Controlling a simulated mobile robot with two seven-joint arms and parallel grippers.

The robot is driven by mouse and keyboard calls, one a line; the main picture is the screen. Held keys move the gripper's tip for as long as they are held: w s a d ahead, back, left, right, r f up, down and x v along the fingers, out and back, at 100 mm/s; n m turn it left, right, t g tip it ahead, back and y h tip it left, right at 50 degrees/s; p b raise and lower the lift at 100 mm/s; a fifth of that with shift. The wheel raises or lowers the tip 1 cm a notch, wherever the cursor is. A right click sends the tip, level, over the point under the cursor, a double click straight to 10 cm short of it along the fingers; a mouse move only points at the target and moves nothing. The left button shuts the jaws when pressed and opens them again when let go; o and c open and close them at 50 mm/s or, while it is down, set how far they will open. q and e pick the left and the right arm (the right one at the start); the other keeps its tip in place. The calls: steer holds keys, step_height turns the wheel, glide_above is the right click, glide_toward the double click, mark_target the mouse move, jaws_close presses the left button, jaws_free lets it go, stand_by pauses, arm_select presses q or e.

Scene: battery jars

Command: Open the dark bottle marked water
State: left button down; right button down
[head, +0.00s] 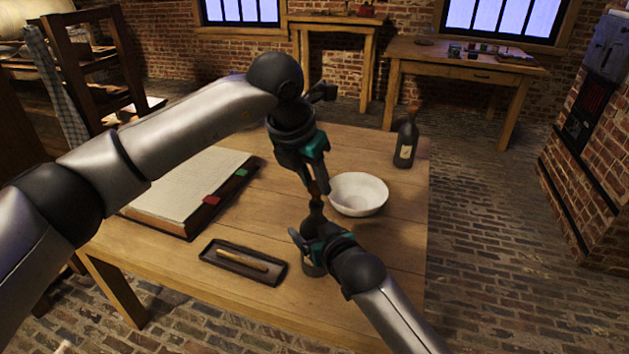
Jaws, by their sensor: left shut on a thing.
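A dark bottle (311,267) stands near the front of the table, mostly hidden by my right gripper (316,243). Its neck rises above that gripper. My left gripper (316,184) points down over the neck and is shut on a small brownish stopper (316,188) at the top. I cannot tell whether the stopper is still seated in the neck. My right gripper is around or against the bottle's body; its grip is hidden. A second dark bottle (405,142) with a pale label stands upright at the back right. I cannot read either bottle's marking.
A white bowl (358,194) stands just right of the grippers. A dark tray (217,262) with a wooden-looking stick lies at the front left. Bare wood (400,230) shows at the right edge.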

mark_target(315, 185)
arm_select(q)
steer(key=shift+r, duration=2)
arm_select(e)
steer(key=shift+c, duration=0.2)
jaws_free()
steer(key=shift+o, duration=0.2)
steer(key=shift+s, duration=0.1)
